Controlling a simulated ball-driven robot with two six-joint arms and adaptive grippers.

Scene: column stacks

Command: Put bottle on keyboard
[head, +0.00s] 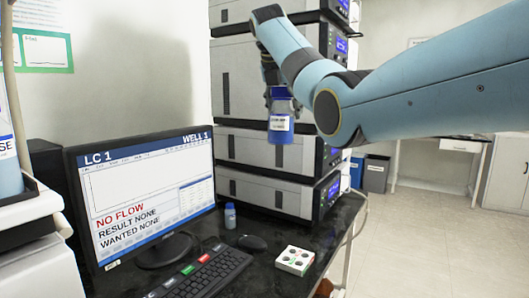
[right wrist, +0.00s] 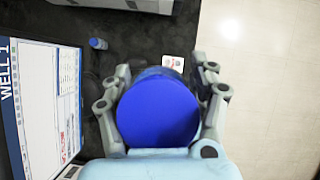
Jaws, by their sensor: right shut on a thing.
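My right gripper (head: 281,98) is shut on a blue bottle (head: 281,128) with a white label. It holds the bottle in the air in front of the stacked instruments, above the bench. In the right wrist view the bottle's round blue end (right wrist: 158,112) sits between the two fingers of the right gripper (right wrist: 160,85). The black keyboard (head: 205,272) lies on the dark bench in front of the monitor, below and to the left of the held bottle. The keyboard is cut off by the bottom edge. My left gripper is not in view.
A monitor (head: 145,190) stands behind the keyboard. A small blue-capped bottle (head: 230,216), a mouse (head: 252,242) and a white tray with round wells (head: 295,260) rest on the dark bench (head: 270,275). The instrument column (head: 265,150) rises at the back.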

